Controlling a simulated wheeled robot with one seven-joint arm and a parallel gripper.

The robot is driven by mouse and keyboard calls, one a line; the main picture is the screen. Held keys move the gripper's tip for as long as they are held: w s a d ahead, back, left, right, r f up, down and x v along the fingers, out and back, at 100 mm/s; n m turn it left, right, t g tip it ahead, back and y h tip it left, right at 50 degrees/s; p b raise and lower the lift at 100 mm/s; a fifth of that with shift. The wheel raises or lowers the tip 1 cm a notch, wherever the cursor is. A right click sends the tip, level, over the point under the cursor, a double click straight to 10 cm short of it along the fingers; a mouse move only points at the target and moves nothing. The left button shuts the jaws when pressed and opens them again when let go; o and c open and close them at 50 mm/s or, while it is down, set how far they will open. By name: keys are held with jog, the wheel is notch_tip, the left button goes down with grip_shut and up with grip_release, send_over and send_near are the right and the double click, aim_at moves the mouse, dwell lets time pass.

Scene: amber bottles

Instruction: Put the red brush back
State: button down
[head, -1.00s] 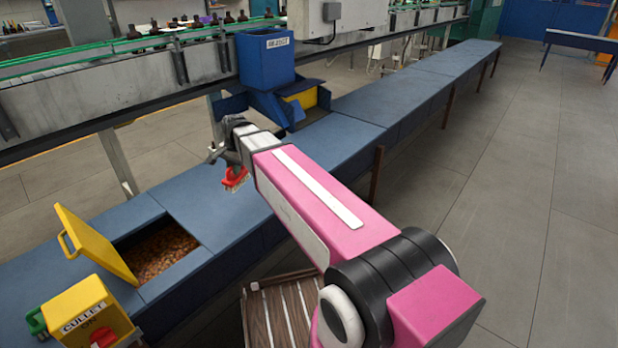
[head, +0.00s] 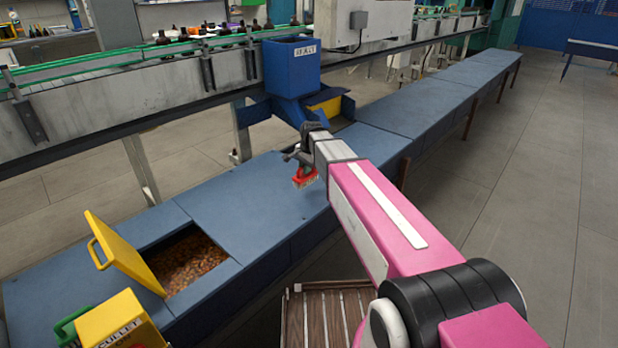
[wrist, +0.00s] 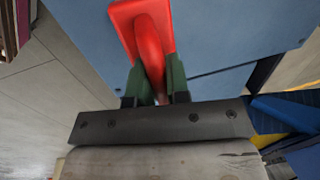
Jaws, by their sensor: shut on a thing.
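The red brush (head: 305,177) hangs from my gripper (head: 299,158) above the blue bench top, with its pale bristles facing down. In the wrist view the red brush (wrist: 146,35) has its handle between the two green fingers of my gripper (wrist: 155,82). The gripper is shut on it. The brush appears apart from the bench surface, though the exact gap is hard to tell.
A yellow lid (head: 122,252) stands open beside a hatch of brown cullet (head: 186,262). A yellow cullet box (head: 118,322) is at the lower left. A blue hopper (head: 291,66) stands behind the gripper. The blue bench top (head: 240,205) is clear between hatch and gripper.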

aim_at(308, 176)
jog(key=shift+w+d+f, duration=0.65)
jog(key=shift+w+d, duration=0.05)
jog(key=shift+f, duration=1.95)
jog(key=shift+f, duration=0.15)
jog(key=c, duration=1.1)
grip_release()
jog(key=r, duration=0.4)
jog(key=s+d+r, duration=0.1)
jog(key=r, duration=0.7)
jog(key=shift+s+d, duration=0.3)
jog(key=shift+s, duration=0.05)
jog(key=s+d+f+n, duration=0.4)
jog(key=s+d+f, duration=0.2)
jog(key=s, duration=0.6)
jog(key=s+d+f+n+g+h, duration=0.1)
jog(key=s+d+f+n, duration=0.4)
jog(key=s, duration=0.7)
notch_tip(308, 176, down, 4)
jog(key=d, duration=0.2)
jog(key=shift+d+r+g+h, duration=0.15)
jog(key=shift+d+g+h, duration=0.15)
